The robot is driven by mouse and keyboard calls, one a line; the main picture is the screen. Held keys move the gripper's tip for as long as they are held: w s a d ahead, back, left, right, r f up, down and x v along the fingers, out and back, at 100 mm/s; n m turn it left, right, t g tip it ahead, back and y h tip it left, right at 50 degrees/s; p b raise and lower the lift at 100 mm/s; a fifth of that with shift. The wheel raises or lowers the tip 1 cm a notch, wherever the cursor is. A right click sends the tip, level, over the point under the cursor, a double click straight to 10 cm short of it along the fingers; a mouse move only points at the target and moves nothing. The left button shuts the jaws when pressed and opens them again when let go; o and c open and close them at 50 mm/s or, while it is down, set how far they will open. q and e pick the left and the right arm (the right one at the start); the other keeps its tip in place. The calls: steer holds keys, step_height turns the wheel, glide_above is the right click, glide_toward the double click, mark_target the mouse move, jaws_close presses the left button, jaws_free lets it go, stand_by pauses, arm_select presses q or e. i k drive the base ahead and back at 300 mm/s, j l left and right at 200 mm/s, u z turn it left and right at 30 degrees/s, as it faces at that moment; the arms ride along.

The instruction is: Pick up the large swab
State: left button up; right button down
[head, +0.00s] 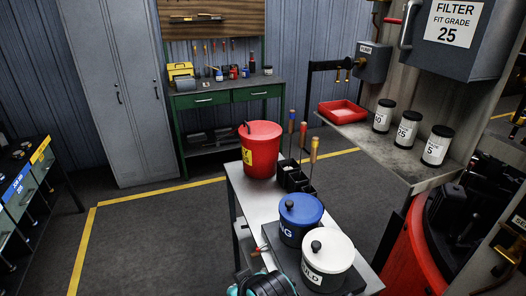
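Several upright swabs with coloured handles stand in a black holder (293,180) on the grey cart, behind the blue-lidded pot. The nearest swab (313,150) has an orange-yellow handle and looks the thickest. A second swab (303,130) has a reddish handle, and a third (291,122) stands behind to the left. Their lower ends are hidden in the holder, so I cannot tell for sure which is the large one. Neither of my grippers shows in the head view.
The cart (251,205) also bears a red bin (261,150), a blue-lidded pot (300,220) and a white-lidded pot (328,262). A shelf (385,150) with filter canisters and a red tray (342,112) is at right. Floor left of the cart is clear.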

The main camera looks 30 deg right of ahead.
mark_target(291, 113)
steer(key=i, duration=0.7)
steer(key=i+z, duration=0.15)
steer(key=i, duration=0.55)
steer(key=i+j, duration=0.2)
steer(key=i, duration=0.5)
